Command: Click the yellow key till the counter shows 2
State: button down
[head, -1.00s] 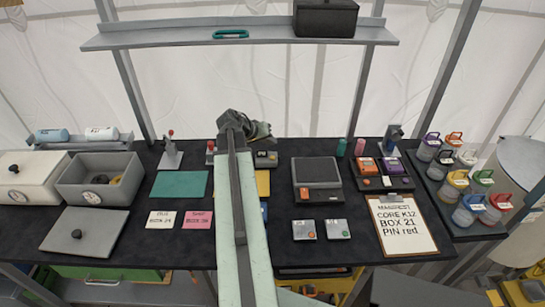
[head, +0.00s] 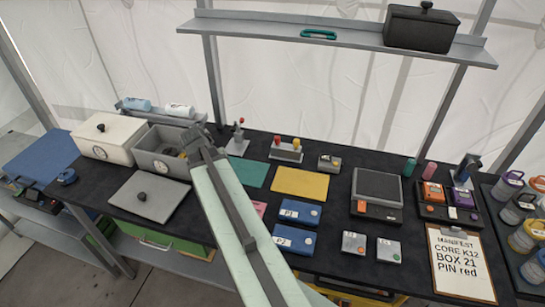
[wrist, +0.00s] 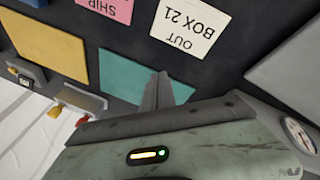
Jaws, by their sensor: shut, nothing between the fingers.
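A small grey counter box (head: 329,163) stands at the back of the table, right of centre. The digits are too small to read. My gripper (head: 194,134) is shut and empty, well to the left of the counter box and close to the open grey bin.
A stand with red and yellow knobs (head: 286,150) is left of the counter box. A lever stand (head: 238,143) stands nearer my gripper. A yellow mat (head: 300,183) and green mat (head: 247,172) lie flat in front. The open grey bin (head: 150,160) is at left.

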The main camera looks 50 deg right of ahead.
jog(key=w+a+n, duration=0.1)
jog(key=a, duration=0.5)
jog(key=w+a+n+y, duration=0.1)
jog(key=a, duration=0.5)
jog(key=w+a+f+n+y, duration=0.1)
jog(key=a, duration=0.5)
jog(key=shift+w+a+f+n, duration=0.1)
jog(key=shift+w+a+n, duration=0.2)
jog(key=shift+w+n, duration=0.1)
jog(key=s+a+n+y, duration=0.1)
jog(key=a+n+y, duration=0.1)
jog(key=a, duration=1.2)
jog(key=shift+s+n, duration=0.15)
jog(key=shift+n, duration=0.35)
jog(key=shift+s+f, duration=0.1)
jog(key=shift+f, duration=0.05)
